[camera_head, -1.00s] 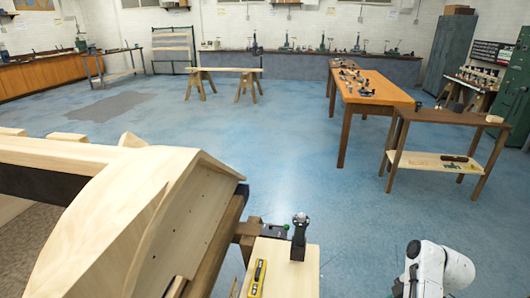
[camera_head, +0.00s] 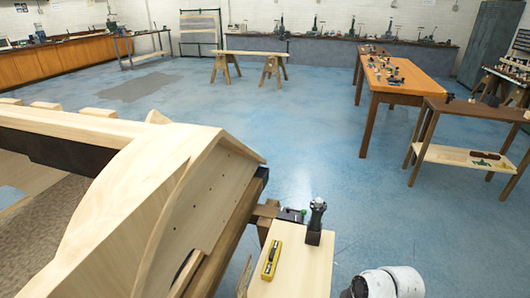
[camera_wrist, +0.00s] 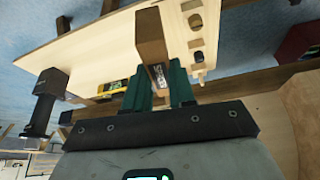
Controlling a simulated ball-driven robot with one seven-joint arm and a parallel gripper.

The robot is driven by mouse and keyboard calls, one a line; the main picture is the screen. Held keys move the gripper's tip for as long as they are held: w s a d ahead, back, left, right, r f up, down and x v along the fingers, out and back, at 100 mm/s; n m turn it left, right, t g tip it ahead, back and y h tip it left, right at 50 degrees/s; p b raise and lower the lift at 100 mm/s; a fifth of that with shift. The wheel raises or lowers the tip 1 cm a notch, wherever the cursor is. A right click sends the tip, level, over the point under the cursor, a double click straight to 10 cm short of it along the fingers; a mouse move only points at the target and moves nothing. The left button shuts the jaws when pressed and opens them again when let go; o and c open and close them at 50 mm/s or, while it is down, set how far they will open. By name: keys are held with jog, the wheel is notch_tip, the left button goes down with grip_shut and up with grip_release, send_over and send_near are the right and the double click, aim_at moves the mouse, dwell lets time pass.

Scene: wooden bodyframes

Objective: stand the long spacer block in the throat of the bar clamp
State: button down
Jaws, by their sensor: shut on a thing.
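The long spacer block (camera_wrist: 149,35) is a brown wooden bar in the wrist view. My gripper (camera_wrist: 159,88) has green fingers, shut on the block's near end; the block projects forward from between them, over or in front of a pale board. I cannot tell whether it touches the board. In the head view my gripper and the block are out of sight; only part of my white arm shows at the bottom. I cannot surely identify the bar clamp. A black upright piece with a rounded top (camera_head: 315,222) stands on the pale board, and may be part of it.
The pale board (camera_head: 298,262) carries a yellow tool (camera_head: 271,260). A large wooden frame (camera_head: 130,200) fills the left. Blue floor is clear beyond, up to the orange-topped table (camera_head: 400,75).

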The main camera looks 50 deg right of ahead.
jog(key=w+a+m+h, duration=0.1)
jog(key=w+a+m, duration=0.1)
jog(key=w+a, duration=1.9)
jog(key=shift+w+a+f+m, duration=0.2)
jog(key=shift+w+f+m, duration=0.2)
jog(key=shift+w, duration=0.2)
jog(key=shift+d+r, duration=0.1)
